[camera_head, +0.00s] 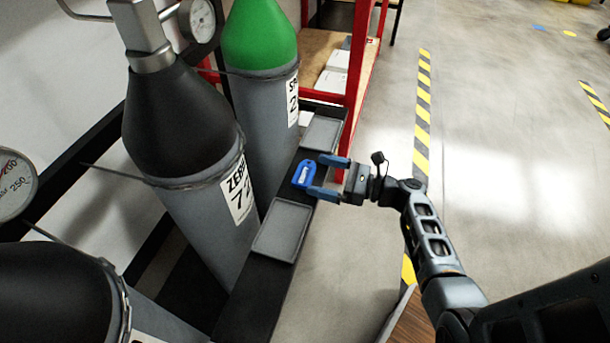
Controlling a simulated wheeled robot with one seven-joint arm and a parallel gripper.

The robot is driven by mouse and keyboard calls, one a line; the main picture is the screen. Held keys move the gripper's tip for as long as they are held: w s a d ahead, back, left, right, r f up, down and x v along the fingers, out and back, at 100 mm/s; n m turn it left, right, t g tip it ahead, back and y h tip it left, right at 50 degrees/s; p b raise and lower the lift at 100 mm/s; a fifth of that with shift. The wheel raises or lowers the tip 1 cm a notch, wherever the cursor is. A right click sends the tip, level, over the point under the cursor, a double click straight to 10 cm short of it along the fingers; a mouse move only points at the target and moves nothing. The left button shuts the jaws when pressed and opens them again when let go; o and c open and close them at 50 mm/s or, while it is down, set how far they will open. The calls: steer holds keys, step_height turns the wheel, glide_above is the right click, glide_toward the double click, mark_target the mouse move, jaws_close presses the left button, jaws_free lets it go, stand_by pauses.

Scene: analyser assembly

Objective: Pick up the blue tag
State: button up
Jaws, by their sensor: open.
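The blue tag (304,174), with a pale label on its face, is at the dark ledge in front of the gas cylinders, between two grey trays. My gripper (322,176) comes in from the right with its two blue-grey fingers pointing left at the tag. The fingers are open, one toward the far side and one toward the near side of the tag. The tag lies at or just beyond the fingertips. I cannot tell whether the fingers touch it.
A grey tray (281,229) sits nearer on the dark ledge (252,296), another grey tray (321,133) farther back. A black-topped cylinder (190,150) and a green-topped cylinder (262,90) stand left. A red-framed shelf (358,60) is behind. The floor (500,170) on the right is clear.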

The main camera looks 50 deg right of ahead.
mark_target(305, 172)
steer(key=b+x, duration=0.1)
steer(key=x, duration=0.4)
steer(key=shift+f+b, duration=0.2)
steer(key=shift+b, duration=0.15)
steer(key=c, duration=0.7)
